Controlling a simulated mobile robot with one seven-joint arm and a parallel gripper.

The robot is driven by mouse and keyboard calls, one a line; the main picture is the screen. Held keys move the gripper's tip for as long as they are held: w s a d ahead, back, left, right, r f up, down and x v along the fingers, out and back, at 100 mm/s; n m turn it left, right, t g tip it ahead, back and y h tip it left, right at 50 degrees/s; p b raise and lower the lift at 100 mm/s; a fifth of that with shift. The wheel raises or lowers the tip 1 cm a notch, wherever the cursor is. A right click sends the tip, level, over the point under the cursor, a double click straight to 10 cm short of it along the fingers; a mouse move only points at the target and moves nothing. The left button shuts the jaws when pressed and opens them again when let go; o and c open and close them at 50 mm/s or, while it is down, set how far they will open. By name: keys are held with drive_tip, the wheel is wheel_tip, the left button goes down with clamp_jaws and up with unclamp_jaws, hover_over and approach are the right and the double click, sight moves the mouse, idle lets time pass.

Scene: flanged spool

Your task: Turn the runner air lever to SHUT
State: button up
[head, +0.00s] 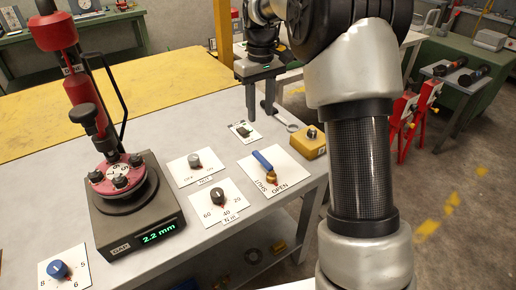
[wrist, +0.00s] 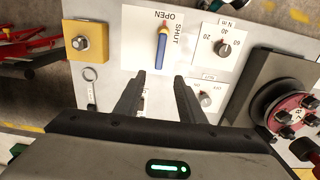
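The runner air lever has a blue handle (head: 262,160) on a brass pivot, mounted on a white plate (head: 290,165) marked SHUT and OPEN. In the head view the handle points up and left from the pivot, away from the OPEN word. In the wrist view the blue handle (wrist: 161,52) points down the picture toward my gripper, with OPEN and SHUT printed at its upper end. My gripper (head: 260,114) is open and empty, fingers pointing down, beyond the lever in the head view. In the wrist view the fingertips (wrist: 158,80) are apart from the handle.
A knob plate marked 20, 40, 60 (head: 233,212), an on/off knob plate (head: 178,172), a small switch plate (head: 236,127) and a yellow box (head: 308,147) surround the lever.

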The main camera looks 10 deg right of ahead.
sight(260, 156)
wheel_tip(260, 156, down, 16)
drive_tip(key=shift+f+b, duration=0.15)
drive_tip(key=shift+b, duration=0.65)
clamp_jaws()
